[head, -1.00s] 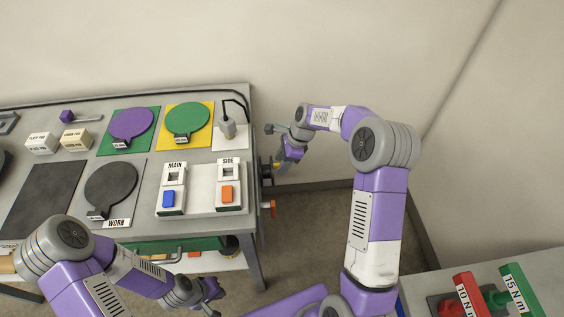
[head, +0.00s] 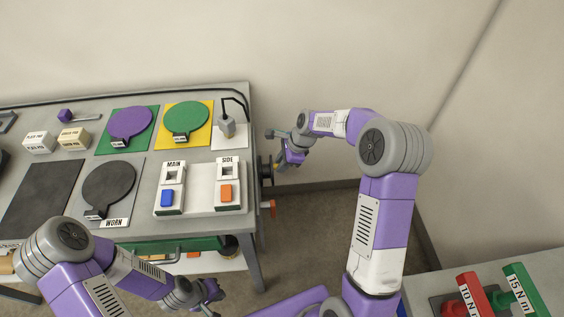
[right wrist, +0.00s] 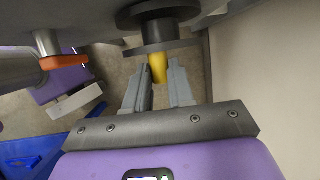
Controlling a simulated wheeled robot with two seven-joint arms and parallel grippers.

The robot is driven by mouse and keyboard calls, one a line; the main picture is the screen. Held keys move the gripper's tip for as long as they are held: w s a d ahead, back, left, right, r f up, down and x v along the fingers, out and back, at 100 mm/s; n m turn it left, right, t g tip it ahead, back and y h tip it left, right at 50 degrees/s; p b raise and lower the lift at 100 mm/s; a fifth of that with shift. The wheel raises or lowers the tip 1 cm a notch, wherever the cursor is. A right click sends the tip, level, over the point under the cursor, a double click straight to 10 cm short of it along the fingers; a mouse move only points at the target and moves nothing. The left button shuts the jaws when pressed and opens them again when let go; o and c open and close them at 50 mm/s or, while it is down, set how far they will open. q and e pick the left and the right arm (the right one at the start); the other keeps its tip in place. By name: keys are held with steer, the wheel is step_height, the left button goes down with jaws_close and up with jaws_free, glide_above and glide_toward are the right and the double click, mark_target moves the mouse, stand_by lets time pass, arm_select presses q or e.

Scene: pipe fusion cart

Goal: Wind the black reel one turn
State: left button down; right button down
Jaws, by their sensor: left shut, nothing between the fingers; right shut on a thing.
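The black reel (head: 265,170) is mounted on the right side of the cart, seen nearly edge-on in the head view. In the right wrist view the reel (right wrist: 160,30) is at the top, with a yellow handle (right wrist: 158,66) sticking out from its face. My right gripper (right wrist: 161,80) is shut on the yellow handle, one finger on each side of it. In the head view my right gripper (head: 279,164) is beside the reel and partly hides the handle. My left gripper (head: 217,293) is shut and empty, low in front of the cart.
An orange-handled part (head: 273,208) sticks out of the cart's side near the reel. The cart top (head: 145,195) carries round pads, label blocks and the MAIN and SIDE switches. A table with red (head: 468,292) and green (head: 523,288) tools is at lower right. The wall is behind.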

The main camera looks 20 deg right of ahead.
steer(key=t+b, duration=0.1)
steer(key=s+f+t+b, duration=0.1)
steer(key=t, duration=0.1)
steer(key=s+n+t+h+b, duration=0.1)
steer(key=b, duration=0.1)
steer(key=shift+s+a+f+t, duration=0.15)
steer(key=shift+s+a+t, duration=0.15)
steer(key=shift+t, duration=0.1)
steer(key=shift+a+t, duration=0.1)
steer(key=shift+t, duration=0.2)
stand_by(0.3)
steer(key=c, duration=1)
jaws_free()
steer(key=shift+o, duration=0.2)
steer(key=v, duration=0.7)
steer(key=shift+s, duration=0.15)
